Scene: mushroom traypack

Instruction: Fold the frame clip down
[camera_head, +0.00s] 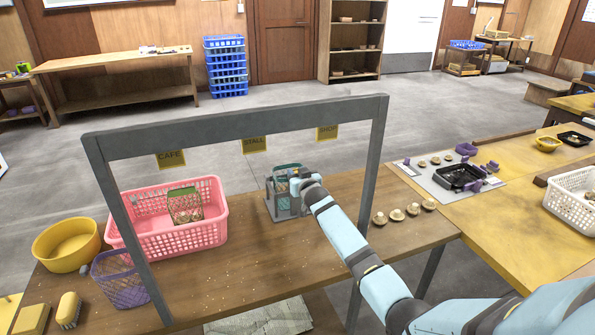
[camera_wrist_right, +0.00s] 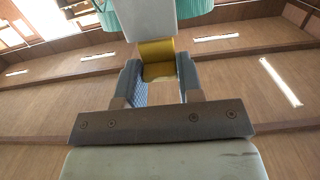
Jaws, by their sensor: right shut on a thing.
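A grey frame (camera_head: 235,122) with yellow tags marked CAFE (camera_head: 171,158), STALL (camera_head: 254,145) and SHOP (camera_head: 327,132) stands over the wooden table. Behind it, my right gripper (camera_head: 297,178) is at a small grey holder (camera_head: 283,205) with a teal basket. My own arm partly covers the holder. In the right wrist view, the right gripper (camera_wrist_right: 160,78) is shut on a yellow piece (camera_wrist_right: 157,52) between its fingers, with a pale block just above. I cannot tell for certain whether this piece is the frame clip. My left gripper is not in view.
A pink basket (camera_head: 215,235) holding a small punnet, a yellow tub (camera_head: 66,243) and a purple basket (camera_head: 120,292) stand at the left. Several mushrooms (camera_head: 397,214) lie on the right of the table. The table's middle front is clear except for crumbs.

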